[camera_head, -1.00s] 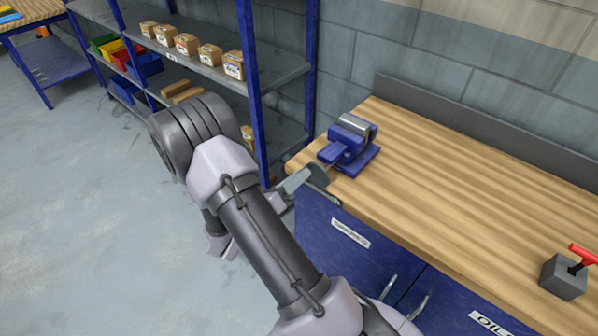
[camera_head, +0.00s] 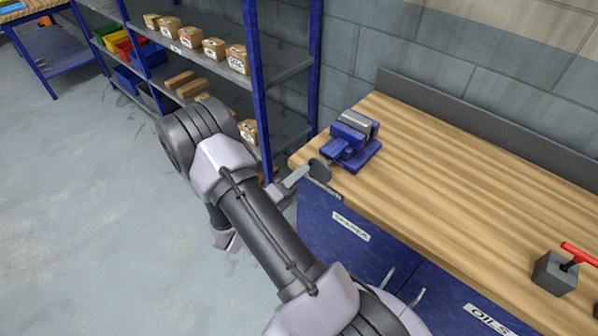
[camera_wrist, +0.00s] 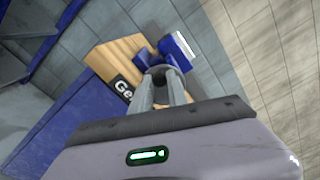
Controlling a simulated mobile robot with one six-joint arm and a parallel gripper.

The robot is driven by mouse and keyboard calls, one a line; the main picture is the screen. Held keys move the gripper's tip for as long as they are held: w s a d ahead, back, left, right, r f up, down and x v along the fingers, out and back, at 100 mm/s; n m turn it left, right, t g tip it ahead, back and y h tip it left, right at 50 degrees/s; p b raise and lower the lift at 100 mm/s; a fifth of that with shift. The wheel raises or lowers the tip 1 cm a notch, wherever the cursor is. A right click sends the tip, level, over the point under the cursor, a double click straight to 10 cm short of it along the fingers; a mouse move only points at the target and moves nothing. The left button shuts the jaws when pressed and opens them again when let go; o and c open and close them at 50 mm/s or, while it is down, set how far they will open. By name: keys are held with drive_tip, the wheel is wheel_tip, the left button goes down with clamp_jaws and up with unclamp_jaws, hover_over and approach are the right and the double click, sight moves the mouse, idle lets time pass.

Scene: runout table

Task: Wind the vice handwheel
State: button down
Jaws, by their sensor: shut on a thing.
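The blue vice (camera_head: 352,140) stands on the near left corner of the wooden bench and shows large in the wrist view (camera_wrist: 180,47). Its dark grey handwheel (camera_head: 319,167) faces my arm at the bench's left edge. My gripper (camera_head: 303,176) reaches the wheel from the left. In the wrist view my gripper (camera_wrist: 165,86) has its two fingers close together on a dark part of the handwheel (camera_wrist: 166,74). The exact part held, rim or handle, is hidden between the fingers.
The wooden bench top (camera_head: 470,190) is mostly clear. A grey block with a red handle (camera_head: 560,268) stands at its right. Blue cabinet doors (camera_head: 345,240) lie below the front edge. A blue shelf rack (camera_head: 257,90) with boxes stands behind my arm.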

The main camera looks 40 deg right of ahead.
drive_tip(key=n, duration=0.1)
drive_tip(key=n+p, duration=0.1)
drive_tip(key=shift+w+f+n, duration=0.1)
drive_tip(key=shift+f+n, duration=0.2)
drive_tip(key=shift+n, duration=0.1)
drive_tip(key=f+n+p, duration=0.1)
drive_tip(key=n, duration=0.2)
drive_tip(key=n+p, duration=0.1)
drive_tip(key=n, duration=0.3)
drive_tip(key=f+n, duration=0.1)
drive_tip(key=n, duration=0.2)
drive_tip(key=shift+s+f+p, duration=0.25)
drive_tip(key=shift+f+p, duration=0.05)
drive_tip(key=shift+p, duration=0.1)
drive_tip(key=c, duration=1.4)
unclamp_jaws()
